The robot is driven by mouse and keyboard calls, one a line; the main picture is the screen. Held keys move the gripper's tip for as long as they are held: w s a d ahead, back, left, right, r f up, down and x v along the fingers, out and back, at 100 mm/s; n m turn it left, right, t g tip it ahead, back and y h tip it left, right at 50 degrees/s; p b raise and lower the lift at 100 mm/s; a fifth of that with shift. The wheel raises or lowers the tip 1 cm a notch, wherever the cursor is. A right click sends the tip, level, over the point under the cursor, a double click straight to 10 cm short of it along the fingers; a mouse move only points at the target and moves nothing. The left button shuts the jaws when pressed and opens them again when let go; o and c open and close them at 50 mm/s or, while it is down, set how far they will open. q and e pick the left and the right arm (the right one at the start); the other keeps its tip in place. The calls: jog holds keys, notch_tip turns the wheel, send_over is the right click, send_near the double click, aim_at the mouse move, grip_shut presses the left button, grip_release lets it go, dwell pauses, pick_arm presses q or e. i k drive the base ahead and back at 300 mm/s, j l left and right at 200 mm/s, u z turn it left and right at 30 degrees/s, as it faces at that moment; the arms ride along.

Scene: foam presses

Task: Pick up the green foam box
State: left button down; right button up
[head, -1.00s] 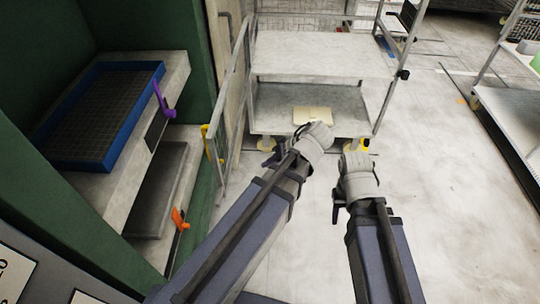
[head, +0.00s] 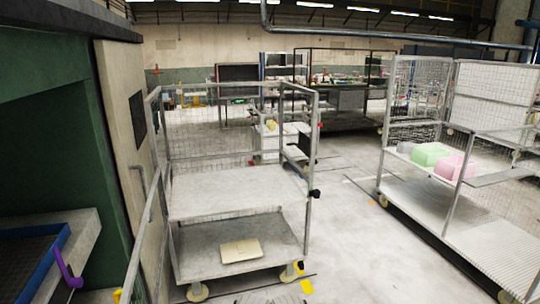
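The green foam box (head: 431,154) is a light green block on the upper shelf of the wire-sided cart at the right in the head view. A pink block (head: 455,167) is close beside it on its right, and a grey block (head: 406,147) is on its left. Only a grey rounded sliver of one of my arms shows at the bottom edge; I cannot tell which arm. No gripper fingers are visible, and both grippers are far from the green box.
The right cart (head: 449,199) has a wide lower deck. A nearer two-shelf cart (head: 238,190) holds a cream block (head: 241,250) on its lower shelf. Free floor (head: 345,240) lies between the carts. A green press with a blue tray (head: 30,250) stands at the left.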

aim_at(424, 156)
jog(key=i+l+u, duration=0.15)
jog(key=i+l, duration=0.15)
jog(key=l, duration=0.25)
jog(key=i+l+u, duration=0.1)
jog(key=i+l, duration=0.2)
jog(key=l, duration=0.3)
jog(key=i+l+u, duration=0.15)
jog(key=l, duration=0.5)
jog(key=i+l+u, duration=0.1)
jog(key=i+l, duration=0.25)
jog(key=l, duration=0.3)
jog(key=i+l+u, duration=0.15)
jog(key=l, duration=0.55)
jog(key=i+l+u, duration=0.15)
jog(key=l, duration=0.55)
jog(key=i+l+u, duration=0.1)
jog(key=l, duration=0.6)
jog(key=i+l+u, duration=0.15)
jog(key=l, duration=0.6)
jog(key=i+z, duration=0.1)
jog(key=z, duration=1.75)
jog(key=i+j+z, duration=0.25)
jog(key=i+j, duration=0.95)
jog(key=i, duration=0.1)
